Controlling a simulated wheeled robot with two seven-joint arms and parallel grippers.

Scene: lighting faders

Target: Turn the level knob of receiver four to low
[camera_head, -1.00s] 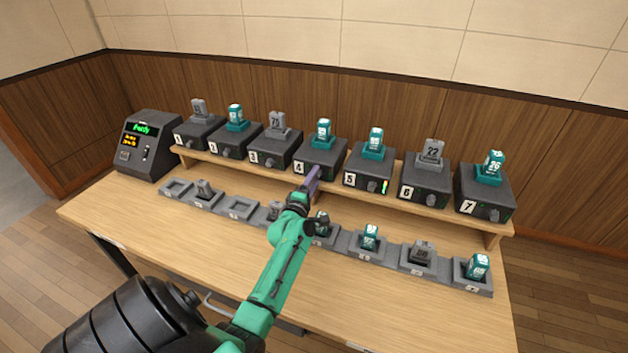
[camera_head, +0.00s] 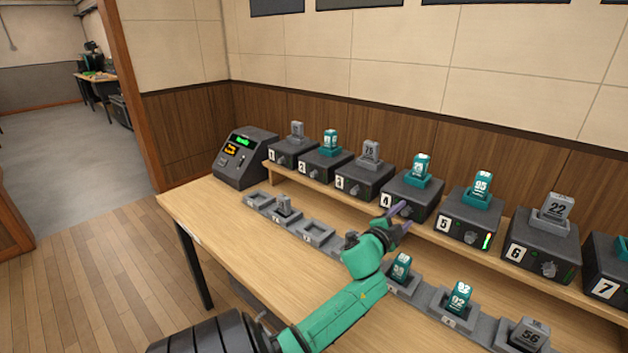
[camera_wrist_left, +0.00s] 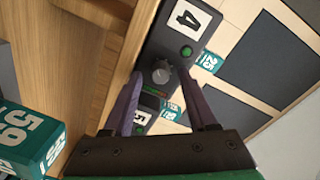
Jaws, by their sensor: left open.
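Receiver four (camera_head: 410,197) is a dark box labelled 4 on the raised shelf, with a teal block marked 25 on top. In the left wrist view its front face (camera_wrist_left: 172,52) shows the number plate, a green light and the grey level knob (camera_wrist_left: 162,73). My left gripper (camera_head: 397,219) is in front of receiver four, its purple fingers open. In the left wrist view the open fingers (camera_wrist_left: 160,100) point toward the knob, which lies between their tips; contact cannot be told. The knob is hidden by the gripper in the head view. My right gripper is not in view.
Receiver three (camera_head: 363,180) and receiver five (camera_head: 468,221) stand on either side on the shelf (camera_head: 340,198). A row of grey trays (camera_head: 315,231), some holding blocks, lies in front. A console (camera_head: 243,160) stands at the far left end of the table.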

